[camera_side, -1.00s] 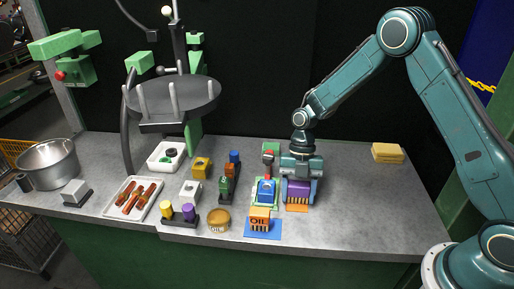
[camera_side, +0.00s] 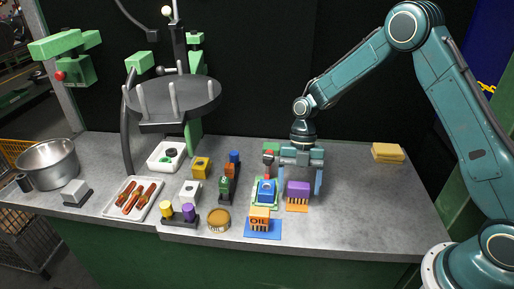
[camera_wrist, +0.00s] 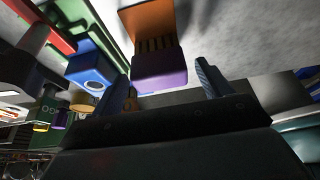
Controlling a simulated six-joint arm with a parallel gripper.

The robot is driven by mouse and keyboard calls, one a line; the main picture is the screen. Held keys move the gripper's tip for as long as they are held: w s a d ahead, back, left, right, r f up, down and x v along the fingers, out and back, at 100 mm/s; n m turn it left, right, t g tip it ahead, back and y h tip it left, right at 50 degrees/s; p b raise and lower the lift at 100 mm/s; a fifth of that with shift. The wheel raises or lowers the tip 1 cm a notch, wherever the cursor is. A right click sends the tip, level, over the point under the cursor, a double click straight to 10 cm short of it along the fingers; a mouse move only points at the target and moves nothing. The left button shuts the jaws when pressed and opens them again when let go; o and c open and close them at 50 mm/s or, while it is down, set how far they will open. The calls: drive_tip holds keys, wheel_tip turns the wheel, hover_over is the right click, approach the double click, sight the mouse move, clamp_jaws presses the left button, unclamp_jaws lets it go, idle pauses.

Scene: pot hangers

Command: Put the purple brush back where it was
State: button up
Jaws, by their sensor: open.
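The purple brush (camera_side: 298,188) stands upright, bristles down, on an orange mat (camera_side: 297,208) on the grey worktop. My gripper (camera_side: 300,190) is open, with its fingers apart on either side of the brush and lifted slightly around it. In the wrist view the purple brush (camera_wrist: 160,68) and the orange mat (camera_wrist: 150,18) lie ahead, between my open fingers (camera_wrist: 165,82). Clear gaps show between the fingers and the brush.
A blue block (camera_side: 266,190) on a green mat stands close left of my gripper. A yellow sponge stack (camera_side: 387,152) lies at the back right. The worktop to the right is clear.

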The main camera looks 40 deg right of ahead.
drive_tip(key=v, duration=0.9)
drive_tip(key=shift+r, duration=0.2)
drive_tip(key=s+r+m+t+h, duration=0.2)
drive_tip(key=s+r+m+t, duration=0.2)
drive_tip(key=s+r+m, duration=1)
drive_tip(key=s+r+m+t, duration=0.1)
drive_tip(key=s+m+t, duration=0.1)
drive_tip(key=s+m, duration=0.4)
drive_tip(key=s+d+r+m+t+h, duration=0.1)
drive_tip(key=s+r+m+t, duration=0.1)
drive_tip(key=s+m, duration=0.4)
drive_tip(key=shift+s+d+m+t, duration=0.3)
drive_tip(key=shift+m+t, duration=0.1)
drive_tip(key=shift+m, duration=0.1)
